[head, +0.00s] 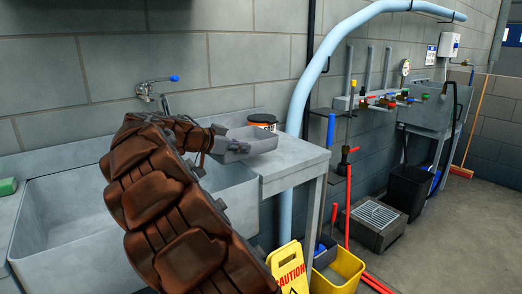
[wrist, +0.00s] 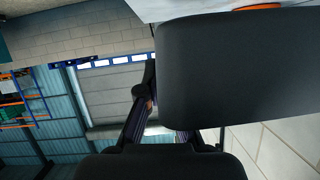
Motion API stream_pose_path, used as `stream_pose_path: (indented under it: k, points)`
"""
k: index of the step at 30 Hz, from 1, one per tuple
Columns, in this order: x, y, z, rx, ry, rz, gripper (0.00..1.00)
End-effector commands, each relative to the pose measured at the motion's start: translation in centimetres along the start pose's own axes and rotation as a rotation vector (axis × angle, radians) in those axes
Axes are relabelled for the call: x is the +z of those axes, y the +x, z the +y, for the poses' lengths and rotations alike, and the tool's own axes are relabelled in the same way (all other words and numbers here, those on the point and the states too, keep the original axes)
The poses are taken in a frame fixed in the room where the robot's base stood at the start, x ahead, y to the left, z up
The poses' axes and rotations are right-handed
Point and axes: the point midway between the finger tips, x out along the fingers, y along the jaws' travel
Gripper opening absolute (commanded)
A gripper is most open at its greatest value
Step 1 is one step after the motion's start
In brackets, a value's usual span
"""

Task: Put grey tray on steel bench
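The grey tray (head: 262,146) is a shallow rectangular tray at the end of my arm in the head view. It is over the left end of the steel bench (head: 300,160), with its left part reaching over the sink side. I cannot tell whether its base touches the bench top. My gripper (head: 219,134) is at the tray's left edge and appears shut on its rim; the fingertips are partly hidden. In the wrist view, a large dark rounded shape fills the upper right and hides most of the bench.
A deep sink (head: 60,215) lies left of the bench, with a tap (head: 158,86) on the wall. A light blue pipe (head: 306,85), a yellow caution sign (head: 289,268) and a yellow bucket (head: 343,270) are nearby.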

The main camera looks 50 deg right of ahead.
Motion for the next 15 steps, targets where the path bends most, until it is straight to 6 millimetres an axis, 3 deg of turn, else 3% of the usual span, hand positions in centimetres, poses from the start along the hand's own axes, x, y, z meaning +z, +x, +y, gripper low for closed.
stream_pose_path:
  k: [5,15]
  points:
    - [-0.8,2.0,0.4,0.014,0.007,-0.001,0.00]
    - [-3.0,9.1,0.6,0.015,0.004,-0.001,0.00]
